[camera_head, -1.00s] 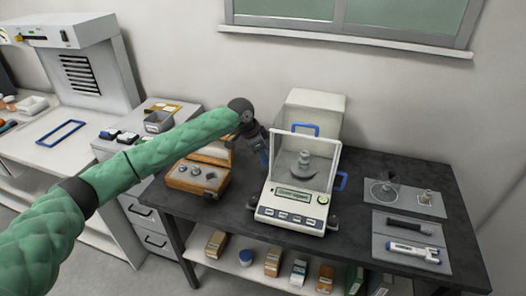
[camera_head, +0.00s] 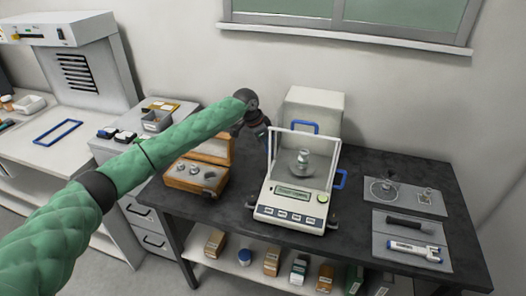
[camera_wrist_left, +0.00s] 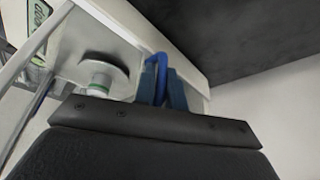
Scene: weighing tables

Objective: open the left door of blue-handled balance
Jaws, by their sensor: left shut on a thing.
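The blue-handled balance (camera_head: 291,215) stands on the dark table, with a glass draft shield. A metal weight (camera_head: 302,158) stands on its pan inside; it also shows in the left wrist view (camera_wrist_left: 98,82). My left gripper (camera_head: 266,143) is at the left side of the shield, toward its rear. In the left wrist view, its fingers (camera_wrist_left: 163,88) are shut around the blue left door handle (camera_wrist_left: 157,62). The left door is nearly edge-on in the head view, so its exact opening is hard to judge. My right gripper is not in view.
A wooden box (camera_head: 197,178) with weights stands left of the balance, below my left arm. Blue handles also show at the shield's top (camera_head: 301,127) and right side (camera_head: 341,180). Grey mats (camera_head: 418,262) with tools lie at right.

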